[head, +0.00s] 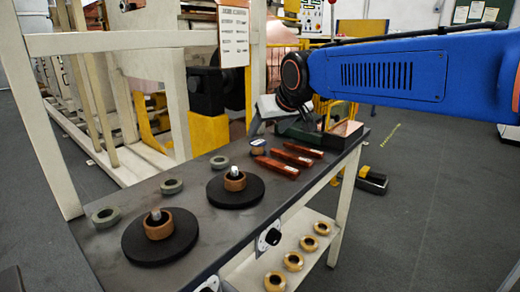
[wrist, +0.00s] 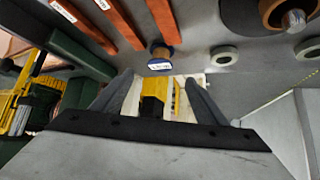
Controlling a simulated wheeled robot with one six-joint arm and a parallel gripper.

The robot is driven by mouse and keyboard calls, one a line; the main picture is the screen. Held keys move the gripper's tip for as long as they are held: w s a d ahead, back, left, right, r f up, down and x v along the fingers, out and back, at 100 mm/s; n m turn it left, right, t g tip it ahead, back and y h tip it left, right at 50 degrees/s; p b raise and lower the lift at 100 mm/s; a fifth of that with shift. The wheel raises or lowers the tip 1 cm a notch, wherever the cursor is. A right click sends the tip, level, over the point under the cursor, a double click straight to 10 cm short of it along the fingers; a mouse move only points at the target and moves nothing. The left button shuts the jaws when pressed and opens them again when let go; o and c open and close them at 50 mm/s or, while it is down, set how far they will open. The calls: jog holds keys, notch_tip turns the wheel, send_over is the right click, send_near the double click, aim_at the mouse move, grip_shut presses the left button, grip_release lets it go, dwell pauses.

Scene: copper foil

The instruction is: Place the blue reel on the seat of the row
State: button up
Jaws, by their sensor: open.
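The small reel (head: 258,146) with a blue and white label stands on the dark bench top, by the ends of the red bars. In the wrist view the copper-brown and blue reel (wrist: 161,58) is just beyond the fingertips, roughly centred between them, and apart from them. My gripper (wrist: 162,82) is open with nothing between its fingers. Grey rings lie in a row along the bench: a near one (head: 105,216), a middle one (head: 171,186) and a far one (head: 219,162). I cannot tell which place is the row's seat.
Two black discs (head: 150,250) (head: 250,195) carry brown rings with metal posts. Three red bars (head: 297,154) and a green-and-copper block (head: 343,131) are at the bench's far right. Gold rings (head: 293,261) lie on a lower shelf. Pale frame posts (head: 177,100) rise behind the bench.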

aim_at(258, 143)
jog(key=x, duration=1.1)
jog(key=shift+w+a+f, duration=0.1)
jog(key=shift+w+f, duration=0.05)
jog(key=shift+f, duration=0.2)
jog(key=c, duration=1.3)
jog(key=shift+o, duration=0.2)
jog(key=shift+r, duration=0.15)
